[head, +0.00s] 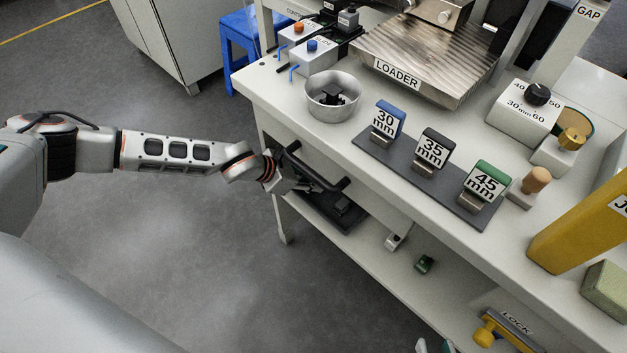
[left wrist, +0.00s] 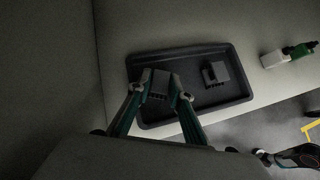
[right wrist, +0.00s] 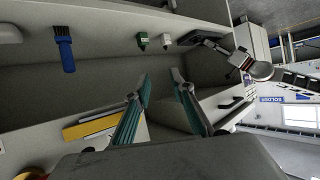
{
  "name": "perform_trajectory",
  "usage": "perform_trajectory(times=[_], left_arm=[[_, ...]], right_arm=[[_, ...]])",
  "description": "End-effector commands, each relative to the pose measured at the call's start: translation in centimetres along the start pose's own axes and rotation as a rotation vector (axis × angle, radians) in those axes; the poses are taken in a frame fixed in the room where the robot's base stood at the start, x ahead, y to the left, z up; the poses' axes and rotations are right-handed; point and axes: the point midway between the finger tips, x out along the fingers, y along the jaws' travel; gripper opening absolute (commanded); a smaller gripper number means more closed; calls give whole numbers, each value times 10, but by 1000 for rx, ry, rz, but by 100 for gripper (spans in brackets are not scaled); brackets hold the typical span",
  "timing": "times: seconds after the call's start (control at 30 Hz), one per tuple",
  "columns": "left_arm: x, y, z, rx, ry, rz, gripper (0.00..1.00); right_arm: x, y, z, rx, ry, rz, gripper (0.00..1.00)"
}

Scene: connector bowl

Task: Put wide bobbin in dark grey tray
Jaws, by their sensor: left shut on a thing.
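The dark grey tray (head: 318,212) lies on the lower shelf; it also shows in the left wrist view (left wrist: 185,116). My left gripper (left wrist: 161,84) is over its left half, shut on a dark bobbin with small pins (left wrist: 159,90), apparently the wide one. I cannot tell whether the bobbin touches the tray floor. Another dark pinned bobbin (left wrist: 215,74) lies in the tray's right half. In the head view my left gripper (head: 296,186) is partly hidden by the bench edge and handle. My right gripper (right wrist: 162,82) is open and empty, facing the lower shelf.
A metal bowl (head: 333,108) holding a dark part stands on the bench above. Green (head: 424,264) and white (head: 397,236) items lie on the shelf to the tray's right. A black handle (head: 315,172) juts out near my left gripper. A blue brush (right wrist: 66,48) is farther along.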

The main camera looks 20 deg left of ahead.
Motion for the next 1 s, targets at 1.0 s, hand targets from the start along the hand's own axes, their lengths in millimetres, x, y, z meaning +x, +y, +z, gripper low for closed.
perform_trajectory(times=[1.0], left_arm=[[-72,1,-34,-2,0,3,37]], right_arm=[[-8,15,18,-74,-59,24,24]])
